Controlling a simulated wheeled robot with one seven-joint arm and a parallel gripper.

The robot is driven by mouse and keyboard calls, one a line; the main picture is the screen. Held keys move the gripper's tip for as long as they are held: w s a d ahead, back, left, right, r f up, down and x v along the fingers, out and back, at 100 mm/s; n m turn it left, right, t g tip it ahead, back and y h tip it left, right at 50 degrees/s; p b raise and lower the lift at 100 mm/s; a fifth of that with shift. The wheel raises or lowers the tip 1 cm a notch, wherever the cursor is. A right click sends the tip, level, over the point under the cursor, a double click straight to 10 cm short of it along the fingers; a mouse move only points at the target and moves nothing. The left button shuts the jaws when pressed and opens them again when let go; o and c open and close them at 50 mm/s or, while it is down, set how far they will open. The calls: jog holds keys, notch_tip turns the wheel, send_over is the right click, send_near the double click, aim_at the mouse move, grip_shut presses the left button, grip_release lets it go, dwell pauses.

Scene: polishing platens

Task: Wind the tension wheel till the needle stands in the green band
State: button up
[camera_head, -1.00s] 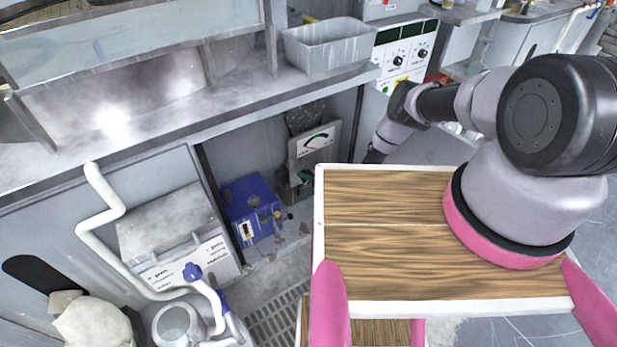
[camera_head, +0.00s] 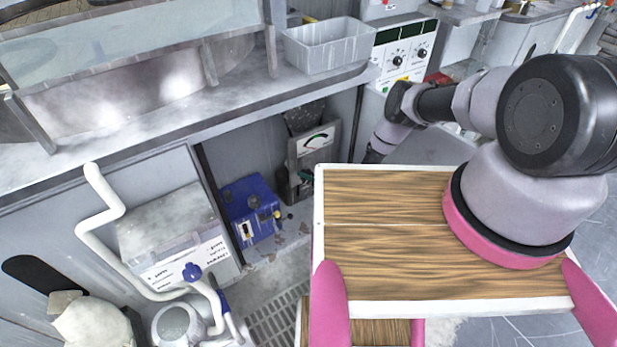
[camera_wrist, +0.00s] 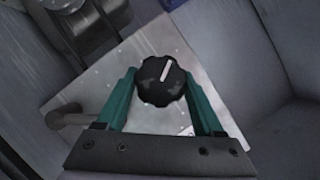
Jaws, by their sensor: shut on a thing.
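The tension wheel (camera_wrist: 160,84) is a black, lobed knob with a white line, on a pale metal plate (camera_wrist: 110,85) in the wrist view. Its line points up and slightly right. My gripper (camera_wrist: 162,95) has its two teal fingers on either side of the wheel, shut on it. The gauge (camera_head: 317,141) is in the head view, on a grey housing under the bench, with a white face and a coloured arc. Its needle is too small to place surely against the green band. The wheel cannot be made out in the head view.
A blue box (camera_head: 250,208) stands left of the gauge housing. A grey bin (camera_head: 328,46) sits on the bench edge above. A white bent pipe (camera_head: 100,250) runs at the left. A floor grate (camera_head: 275,322) lies below. My wood-topped deck fills the lower right.

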dwell(0.4)
jog(key=o, duration=1.3)
jog(key=shift+o, duration=0.2)
